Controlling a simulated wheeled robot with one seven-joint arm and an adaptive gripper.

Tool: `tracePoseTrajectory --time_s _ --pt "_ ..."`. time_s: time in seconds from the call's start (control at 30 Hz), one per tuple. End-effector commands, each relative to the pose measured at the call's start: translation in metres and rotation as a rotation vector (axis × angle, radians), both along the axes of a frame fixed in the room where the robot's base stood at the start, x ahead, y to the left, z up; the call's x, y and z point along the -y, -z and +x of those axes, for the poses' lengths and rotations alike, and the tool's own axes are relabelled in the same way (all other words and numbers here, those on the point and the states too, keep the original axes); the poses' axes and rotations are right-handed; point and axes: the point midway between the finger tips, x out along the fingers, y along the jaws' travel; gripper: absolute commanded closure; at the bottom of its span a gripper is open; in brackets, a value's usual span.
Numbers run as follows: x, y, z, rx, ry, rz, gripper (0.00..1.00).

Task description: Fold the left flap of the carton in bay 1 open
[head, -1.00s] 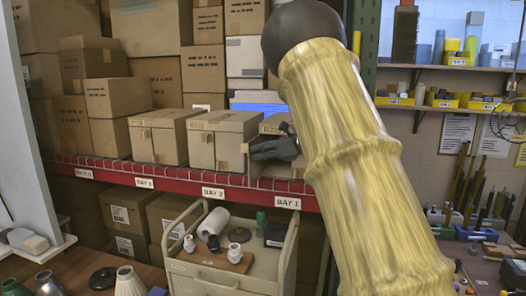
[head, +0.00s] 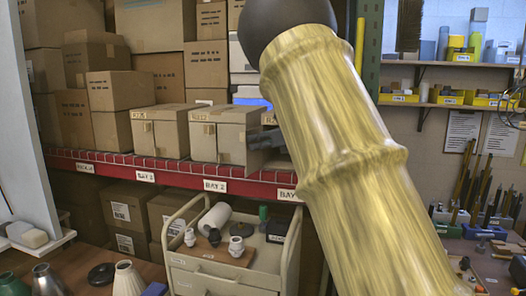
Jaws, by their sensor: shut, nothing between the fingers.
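The carton in bay 1 (head: 270,118) stands on the red-edged shelf above the BAY 1 sign (head: 287,194). Only a small part of its left side shows; my arm hides the rest. My gripper (head: 262,140) is a small dark grey shape at the carton's left front, just right of the neighbouring bay 2 carton. It is shut and empty. I cannot tell whether it touches the left flap, and the flap's angle is not clear.
The closed bay 2 carton (head: 221,134) stands close on the left, with another carton (head: 158,131) beyond it. A beige cart (head: 225,280) with several lamp parts stands below the shelf. A green upright (head: 371,50) rises on the right.

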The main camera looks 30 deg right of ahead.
Motion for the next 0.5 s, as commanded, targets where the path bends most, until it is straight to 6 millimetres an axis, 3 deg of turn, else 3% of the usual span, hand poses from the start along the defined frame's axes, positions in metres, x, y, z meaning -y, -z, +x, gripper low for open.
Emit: tracePoseTrajectory --time_s 0.5 --pt "-0.0028 -0.0004 0.0023 0.001 0.041 0.000 1.00"
